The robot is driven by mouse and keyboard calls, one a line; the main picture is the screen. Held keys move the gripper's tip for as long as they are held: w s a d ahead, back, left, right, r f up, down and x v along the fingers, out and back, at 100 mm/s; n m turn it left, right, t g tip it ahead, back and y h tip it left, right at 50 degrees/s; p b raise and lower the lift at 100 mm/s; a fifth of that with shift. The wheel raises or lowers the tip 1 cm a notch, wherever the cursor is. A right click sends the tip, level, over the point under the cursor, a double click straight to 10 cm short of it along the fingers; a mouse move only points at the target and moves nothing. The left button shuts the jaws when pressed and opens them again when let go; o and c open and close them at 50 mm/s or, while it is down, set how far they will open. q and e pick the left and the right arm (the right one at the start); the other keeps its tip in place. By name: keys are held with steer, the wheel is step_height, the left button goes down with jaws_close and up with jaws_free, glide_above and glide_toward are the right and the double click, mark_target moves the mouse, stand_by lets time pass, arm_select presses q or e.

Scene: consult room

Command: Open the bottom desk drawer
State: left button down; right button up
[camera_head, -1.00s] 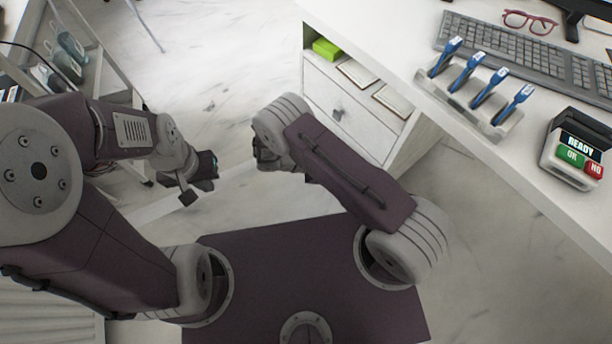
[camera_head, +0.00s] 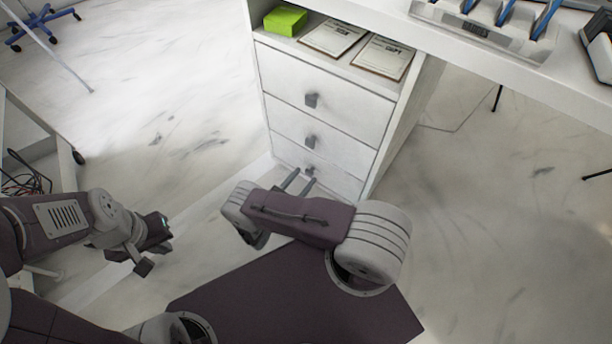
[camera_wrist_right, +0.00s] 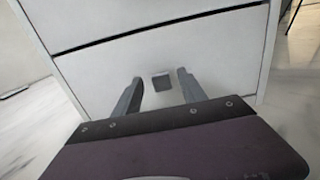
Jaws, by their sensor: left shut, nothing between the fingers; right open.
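The white desk drawer unit has three drawers, all closed. The bottom drawer (camera_head: 333,178) has a small grey handle (camera_head: 309,168). My right gripper (camera_head: 299,182) is open, its two fingers pointing at that bottom handle. In the right wrist view the fingers (camera_wrist_right: 158,88) stand to either side of the grey handle (camera_wrist_right: 161,82), and I cannot tell whether they reach it or touch it. My left gripper (camera_head: 150,256) is shut and empty, off to the left over the floor, away from the drawers.
The middle drawer handle (camera_head: 311,141) and top drawer handle (camera_head: 311,100) stick out above. An open shelf holds a green box (camera_head: 285,20) and two clipboards (camera_head: 333,37). The desktop (camera_head: 390,18) overhangs to the right.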

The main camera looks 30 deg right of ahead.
steer(key=shift+x, duration=1.25)
jaws_close()
stand_by(0.4)
